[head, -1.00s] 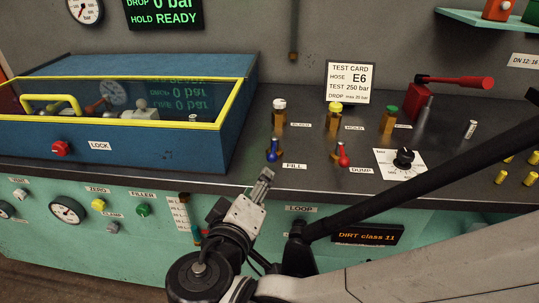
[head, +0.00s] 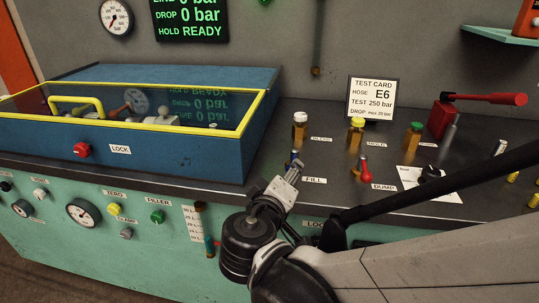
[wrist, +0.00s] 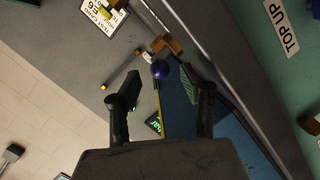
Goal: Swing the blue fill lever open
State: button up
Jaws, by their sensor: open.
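The blue fill lever (head: 294,155) stands on the dark bench top behind the FILL label (head: 314,181); my gripper partly covers it in the head view. In the wrist view its round blue knob (wrist: 160,69) shows ahead, in the gap between my two fingers. My gripper (head: 293,168) is open and empty, at the bench's front edge close to the lever. Both fingers show apart in the wrist view (wrist: 163,85). I cannot tell whether a finger touches the lever.
The red dump lever (head: 365,170) stands to the right. Brown fittings with white (head: 299,128), yellow (head: 356,133) and green (head: 414,138) caps stand behind. A blue box (head: 200,148) with a yellow-framed clear lid is on the left. A test card (head: 373,97) stands at the back.

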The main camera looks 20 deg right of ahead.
jog(key=shift+b+x, duration=0.5)
jog(key=shift+x, duration=1.45)
grip_shut()
